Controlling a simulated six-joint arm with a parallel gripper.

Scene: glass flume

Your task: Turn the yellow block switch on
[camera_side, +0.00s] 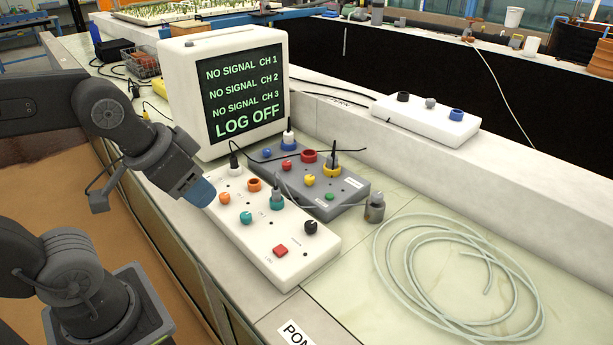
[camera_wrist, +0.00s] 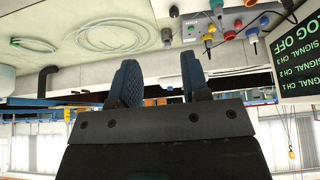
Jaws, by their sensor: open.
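A grey box (camera_side: 350,187) stands on the bench behind a white box. On it are a yellow knob (camera_side: 309,181), a red knob (camera_side: 287,165), a blue knob (camera_side: 267,152) and a green button (camera_side: 330,196). A yellow socket with a dark plug in it stands behind the yellow knob. Which way the knob points is too small to tell. My gripper (camera_side: 200,192) is just left of the white box, apart from the yellow knob. In the wrist view its two blue fingers (camera_wrist: 160,82) are spread with nothing between them.
The white box (camera_side: 290,270) carries orange, teal and black knobs and a red button, with plugs and cables standing up. A monitor (camera_side: 228,85) reads "LOG OFF". A metal cylinder (camera_side: 375,208) and a coiled hose (camera_side: 455,270) lie to the right.

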